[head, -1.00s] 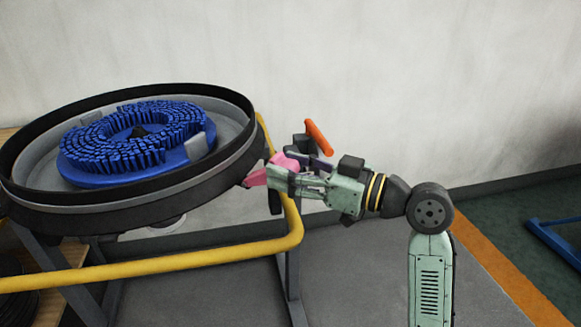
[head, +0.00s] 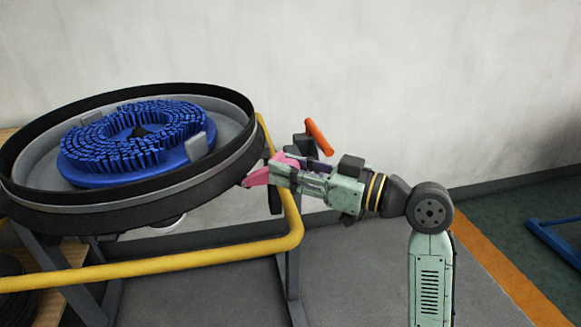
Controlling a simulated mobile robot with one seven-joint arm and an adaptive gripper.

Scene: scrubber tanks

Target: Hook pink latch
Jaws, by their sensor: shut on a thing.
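The pink latch (head: 258,178) is at the right edge of the round black-rimmed brush deck (head: 235,165). Its left tip lies by the deck's lower rim; I cannot tell whether it touches. My gripper (head: 284,176) comes in from the right and is shut on the pink latch. The fingers hide part of the latch. A second pink part (head: 285,160) shows just above the fingers.
A blue brush ring (head: 130,135) sits in the deck. A yellow rail (head: 200,265) runs in front and bends up at the right, just below my gripper. An orange handle (head: 319,138) stands behind my gripper.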

